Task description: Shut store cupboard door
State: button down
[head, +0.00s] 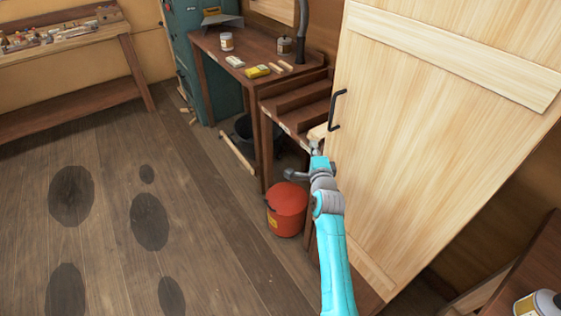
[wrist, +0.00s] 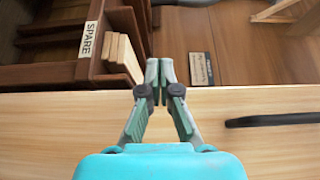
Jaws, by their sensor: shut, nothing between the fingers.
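The store cupboard door (head: 430,130) is a tall pale wooden panel at the right of the head view, with a black bar handle (head: 337,109) near its left edge. It seems to stand out into the room; how far it is open I cannot tell. My gripper (head: 316,148) is just below the handle at that edge. In the wrist view my gripper (wrist: 160,66) is shut and empty, its fingertips reaching past the door's edge. The door (wrist: 50,125) and its handle (wrist: 275,119) show there too, the handle right of the fingers. Contact with the door is unclear.
A stepped wooden rack (head: 298,105) and a workbench (head: 215,45) stand left of the door. A red bucket (head: 287,209) sits on the floor close to my arm. A box labelled SPARE (wrist: 60,75) lies beyond the door edge. Open floor (head: 100,190) lies left.

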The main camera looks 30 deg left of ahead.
jog(key=s+a, duration=0.5)
jog(key=s, duration=0.4)
jog(key=shift+a, duration=0.25)
jog(key=s+d+f+n+h, duration=0.1)
jog(key=s+d+f+n, duration=0.1)
jog(key=s+d+f, duration=0.55)
jog(key=s+d+f+n+h, duration=0.15)
jog(key=s+d+f, duration=0.25)
jog(key=s+d, duration=0.6)
jog(key=s+d+f+n+h, duration=0.15)
jog(key=s+d+f, duration=0.35)
jog(key=d, duration=0.6)
jog(key=s+d+r+n+h, duration=0.1)
jog(key=s+d+r+n, duration=0.1)
jog(key=s+d, duration=0.45)
jog(key=s+d+r+n+h, duration=0.1)
jog(key=s+d+r, duration=0.15)
jog(key=s, duration=0.75)
jog(key=s+d+r+n+h, duration=0.1)
jog(key=s+d+r+n, duration=0.1)
jog(key=s+d, duration=0.45)
jog(key=s+r+n+h, duration=0.2)
jog(key=s+r, duration=0.5)
jog(key=s, duration=0.2)
jog(key=shift+g, duration=0.4)
